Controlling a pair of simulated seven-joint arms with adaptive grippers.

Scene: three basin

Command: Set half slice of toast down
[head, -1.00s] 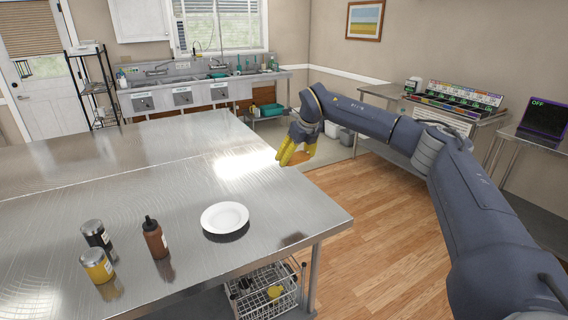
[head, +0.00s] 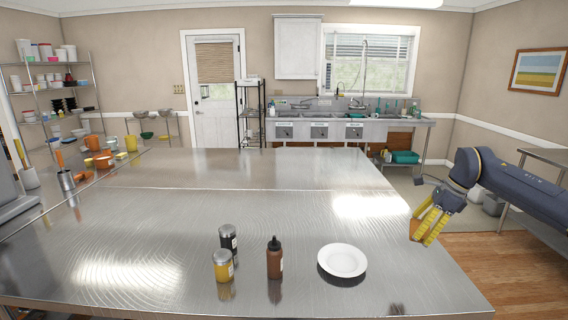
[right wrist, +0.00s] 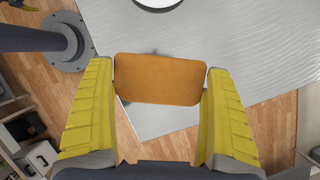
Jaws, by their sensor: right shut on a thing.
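My right gripper (head: 432,222) shows at the right of the head view, held above the right edge of the steel table (head: 300,213). In the right wrist view, its yellow fingers (right wrist: 157,105) are shut on the half slice of toast (right wrist: 157,78), a flat orange-brown piece. The toast overlaps the table corner in that view, with wooden floor to either side. A white plate (head: 342,260) lies empty on the table, left of and nearer than the gripper. The plate's edge also shows at the top of the right wrist view (right wrist: 158,3). My left gripper is not in view.
A brown sauce bottle (head: 274,258), a yellow jar (head: 223,266) and a dark jar (head: 229,240) stand left of the plate. The table behind them is mostly clear. Sinks (head: 340,126) line the back wall; shelves (head: 50,88) stand at far left.

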